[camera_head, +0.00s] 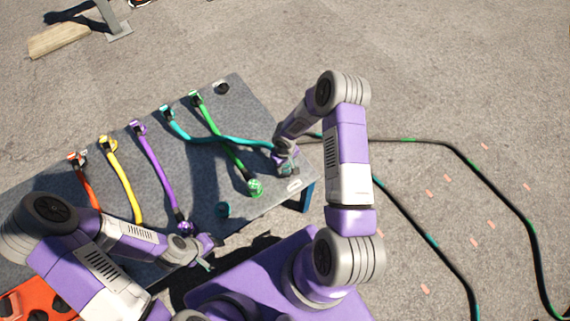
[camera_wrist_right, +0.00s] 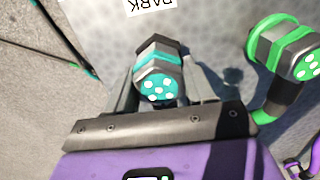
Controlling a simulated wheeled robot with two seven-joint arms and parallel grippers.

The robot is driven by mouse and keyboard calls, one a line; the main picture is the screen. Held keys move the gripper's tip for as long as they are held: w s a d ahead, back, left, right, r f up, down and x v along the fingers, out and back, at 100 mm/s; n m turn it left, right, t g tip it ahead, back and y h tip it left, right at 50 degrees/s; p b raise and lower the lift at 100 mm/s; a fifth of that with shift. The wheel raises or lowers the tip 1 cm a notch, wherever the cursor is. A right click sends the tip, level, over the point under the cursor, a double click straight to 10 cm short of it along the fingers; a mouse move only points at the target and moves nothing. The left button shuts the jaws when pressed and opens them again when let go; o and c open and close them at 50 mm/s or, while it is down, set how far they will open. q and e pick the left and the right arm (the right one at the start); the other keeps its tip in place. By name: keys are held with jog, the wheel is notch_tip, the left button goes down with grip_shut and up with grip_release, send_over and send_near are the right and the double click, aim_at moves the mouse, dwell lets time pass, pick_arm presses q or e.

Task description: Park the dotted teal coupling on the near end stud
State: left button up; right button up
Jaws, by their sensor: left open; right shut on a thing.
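The teal coupling (camera_wrist_right: 158,80), with white dots on its end face, sits between the fingers of my right gripper (camera_wrist_right: 165,90) in the right wrist view. In the head view my right gripper (camera_head: 286,163) is over the right end of the grey table, and its fingers mostly hide the coupling. The teal hose (camera_head: 215,139) runs from the table's far edge to this gripper, crossing the green hose. A white PARK label (camera_wrist_right: 148,5) lies close by; it also shows in the head view (camera_head: 294,186). I cannot make out the near end stud. My left gripper (camera_head: 208,252) is open and empty off the near edge.
A green dotted coupling (camera_head: 255,187) stands left of my right gripper. Purple (camera_head: 155,165), yellow (camera_head: 122,180) and red (camera_head: 88,185) hoses lie further left. Cables run over the ground at right.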

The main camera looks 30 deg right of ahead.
jog(key=shift+f, duration=0.1)
jog(key=o, duration=1.2)
jog(key=shift+o, duration=0.2)
notch_tip(320, 180, up, 8)
jog(key=p, duration=0.2)
jog(key=shift+f+p, duration=0.15)
jog(key=shift+p, duration=0.2)
